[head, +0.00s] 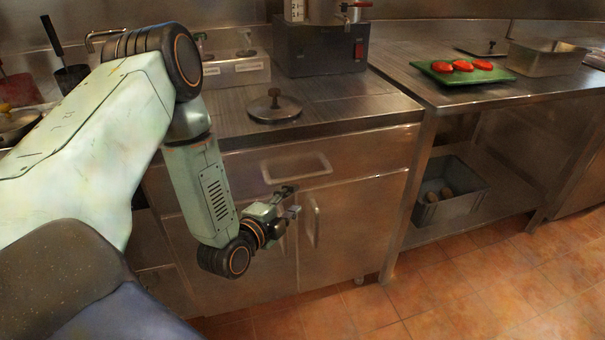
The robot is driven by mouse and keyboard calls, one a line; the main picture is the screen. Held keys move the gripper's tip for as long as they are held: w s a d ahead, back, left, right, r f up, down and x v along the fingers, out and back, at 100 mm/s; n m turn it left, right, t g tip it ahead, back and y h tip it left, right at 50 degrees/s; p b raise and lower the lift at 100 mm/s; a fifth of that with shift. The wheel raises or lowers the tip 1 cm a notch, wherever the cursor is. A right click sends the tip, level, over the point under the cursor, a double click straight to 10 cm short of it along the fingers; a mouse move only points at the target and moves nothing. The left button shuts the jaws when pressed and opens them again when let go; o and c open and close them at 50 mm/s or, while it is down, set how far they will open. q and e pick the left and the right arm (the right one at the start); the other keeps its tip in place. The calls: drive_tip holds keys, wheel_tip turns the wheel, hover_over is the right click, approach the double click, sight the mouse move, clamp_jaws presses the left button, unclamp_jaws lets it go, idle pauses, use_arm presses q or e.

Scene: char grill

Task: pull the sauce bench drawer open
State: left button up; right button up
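The sauce bench (340,108) is a steel counter with a drawer front (365,155) below its top. The drawer looks closed. A recessed pull (296,167) sits in the middle of the drawer front. My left gripper (291,200) is in front of the bench, just below the recessed pull and near the cupboard doors. Its fingers are small and dark, and I cannot tell whether they are open or shut. I cannot tell whether it touches the bench. My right gripper is not in view.
Two cupboard doors with an upright handle (312,222) are below the drawer. A round lid (274,105) lies on the bench top. To the right, a steel table holds a green board (440,73) with red slices, and a grey crate (462,207) is beneath. The tiled floor (450,300) is clear.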

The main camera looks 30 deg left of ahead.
sight(299, 181)
use_arm(q)
drive_tip(key=shift+w+a+r+m+t, duration=0.5)
drive_tip(key=shift+w+a+r, duration=0.3)
drive_tip(key=shift+a, duration=0.05)
drive_tip(key=w, duration=0.2)
drive_tip(key=w+b, duration=0.1)
drive_tip(key=w, duration=0.1)
drive_tip(key=w+f+b, duration=0.1)
drive_tip(key=shift+w+a, duration=0.2)
drive_tip(key=shift+w, duration=0.5)
drive_tip(key=shift+w+d, duration=0.1)
drive_tip(key=shift+w, duration=0.1)
clamp_jaws()
